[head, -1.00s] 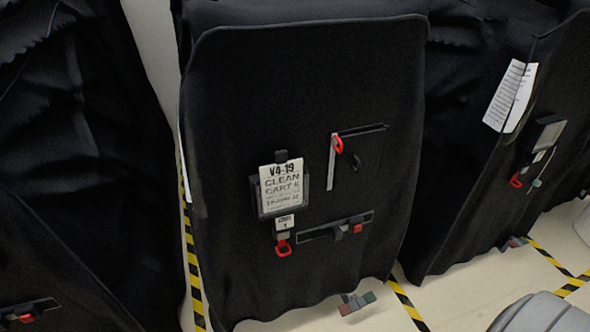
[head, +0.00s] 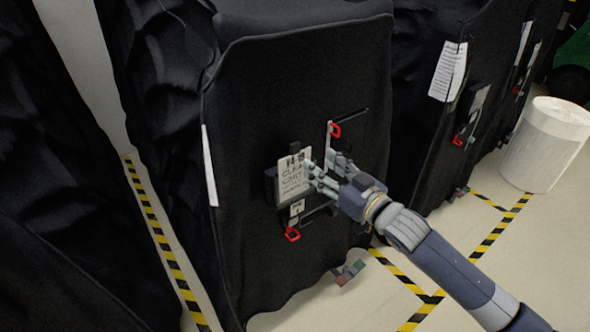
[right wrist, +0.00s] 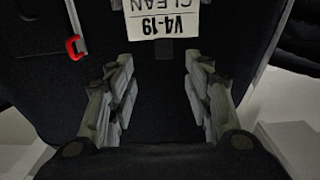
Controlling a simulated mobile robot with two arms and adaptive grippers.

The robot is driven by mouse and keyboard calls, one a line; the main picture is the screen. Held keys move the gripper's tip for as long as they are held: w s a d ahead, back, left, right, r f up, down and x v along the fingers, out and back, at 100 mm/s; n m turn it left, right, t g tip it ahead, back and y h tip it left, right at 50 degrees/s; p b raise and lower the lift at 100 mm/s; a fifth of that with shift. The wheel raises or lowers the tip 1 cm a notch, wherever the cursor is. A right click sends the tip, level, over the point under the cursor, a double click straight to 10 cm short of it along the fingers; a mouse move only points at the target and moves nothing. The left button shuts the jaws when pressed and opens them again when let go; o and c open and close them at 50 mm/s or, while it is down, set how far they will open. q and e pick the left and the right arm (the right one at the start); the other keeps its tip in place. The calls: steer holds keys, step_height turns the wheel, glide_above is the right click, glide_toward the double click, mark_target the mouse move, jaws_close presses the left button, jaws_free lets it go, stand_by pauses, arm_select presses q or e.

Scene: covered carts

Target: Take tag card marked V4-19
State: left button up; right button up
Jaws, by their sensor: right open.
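The white tag card marked V4-19 (head: 292,176) sits in a dark holder on the front of the black-covered cart (head: 250,100). In the right wrist view the card (right wrist: 163,18) is upside down at the top edge, and only "V4-19" and "CLEAN" show. My right gripper (head: 325,167) is beside the card's right edge in the head view, partly in front of the cover. In the right wrist view its two fingers (right wrist: 158,60) are spread, with nothing between them and the card beyond their tips. Whether a finger touches the card I cannot tell. My left gripper is not in view.
A red clip (head: 335,131) hangs by a dark pocket right of the card. A small tag with a red hook (head: 292,235) hangs below. Other covered carts stand on both sides. A white cylinder (head: 546,143) stands at right. Yellow-black tape (head: 160,240) marks the floor.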

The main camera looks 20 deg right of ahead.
mark_target(296, 145)
steer(key=x, duration=0.3)
steer(key=p+x, duration=0.1)
steer(key=shift+w+a+r, duration=0.1)
steer(key=shift+w+r, duration=0.1)
steer(key=shift+r, duration=0.15)
steer(key=shift+x, duration=0.75)
steer(key=shift+w+a+r+p, duration=0.1)
steer(key=shift+w+a+p, duration=0.1)
steer(key=shift+w+p, duration=0.15)
steer(key=p+x, duration=0.1)
steer(key=x, duration=0.3)
steer(key=shift+a, duration=0.2)
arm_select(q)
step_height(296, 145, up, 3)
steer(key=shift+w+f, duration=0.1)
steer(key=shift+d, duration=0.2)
arm_select(e)
steer(key=shift+c, duration=1.4)
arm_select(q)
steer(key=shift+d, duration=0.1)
arm_select(e)
steer(key=c, duration=0.7)
